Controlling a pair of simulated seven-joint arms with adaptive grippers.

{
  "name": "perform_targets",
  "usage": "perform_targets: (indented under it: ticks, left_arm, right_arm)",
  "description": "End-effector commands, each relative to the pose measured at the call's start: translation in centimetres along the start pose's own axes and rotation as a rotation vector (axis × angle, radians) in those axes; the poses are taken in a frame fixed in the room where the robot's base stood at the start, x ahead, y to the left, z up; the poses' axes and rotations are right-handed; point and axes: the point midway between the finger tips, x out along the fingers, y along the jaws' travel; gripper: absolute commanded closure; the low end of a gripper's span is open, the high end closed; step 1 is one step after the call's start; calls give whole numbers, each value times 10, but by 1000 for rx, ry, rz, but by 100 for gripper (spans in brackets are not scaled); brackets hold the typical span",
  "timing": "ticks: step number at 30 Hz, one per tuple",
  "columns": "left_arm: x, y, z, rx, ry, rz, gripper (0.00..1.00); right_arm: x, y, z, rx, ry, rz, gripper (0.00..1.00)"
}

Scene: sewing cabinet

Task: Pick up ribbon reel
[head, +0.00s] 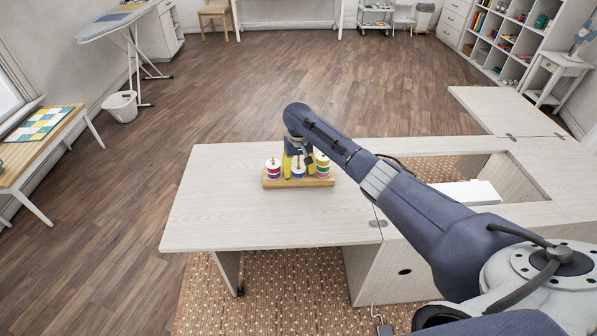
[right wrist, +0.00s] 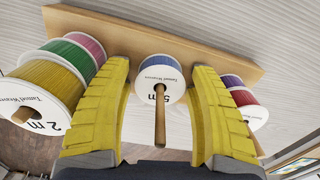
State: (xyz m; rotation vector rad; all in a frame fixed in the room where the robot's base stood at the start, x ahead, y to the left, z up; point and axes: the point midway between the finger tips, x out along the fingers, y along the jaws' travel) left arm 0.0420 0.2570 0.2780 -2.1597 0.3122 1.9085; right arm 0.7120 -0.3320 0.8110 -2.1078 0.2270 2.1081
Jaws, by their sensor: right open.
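A wooden stand (head: 299,183) with reels of ribbon on upright pegs sits on the pale cabinet top. The middle ribbon reel (head: 298,171) is single, white-faced with a blue edge. The right wrist view shows it (right wrist: 160,79) on a wooden peg between the two yellow fingers. My right gripper (right wrist: 162,72) is open, with a finger on each side of this reel and visible gaps. In the head view my right gripper (head: 297,152) is above and behind the stand, partly hidden by the reels and its own wrist. My left gripper is out of view.
The pale cabinet top (head: 225,215) is clear around the stand. A white box (head: 466,192) lies at the right.

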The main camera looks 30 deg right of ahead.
Motion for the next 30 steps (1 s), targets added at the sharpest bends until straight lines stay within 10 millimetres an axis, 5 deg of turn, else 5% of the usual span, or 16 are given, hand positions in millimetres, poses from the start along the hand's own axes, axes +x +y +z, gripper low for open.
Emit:
perform_targets:
  ticks: [7, 18, 30]
  left_arm:
    - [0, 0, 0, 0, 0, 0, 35]
    - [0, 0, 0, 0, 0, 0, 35]
    - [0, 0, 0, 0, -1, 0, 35]
  right_arm:
    - [0, 0, 0, 0, 0, 0, 41]
    - [0, 0, 0, 0, 0, 0, 82]
    - [-7, 0, -1, -1, 1, 0, 82]
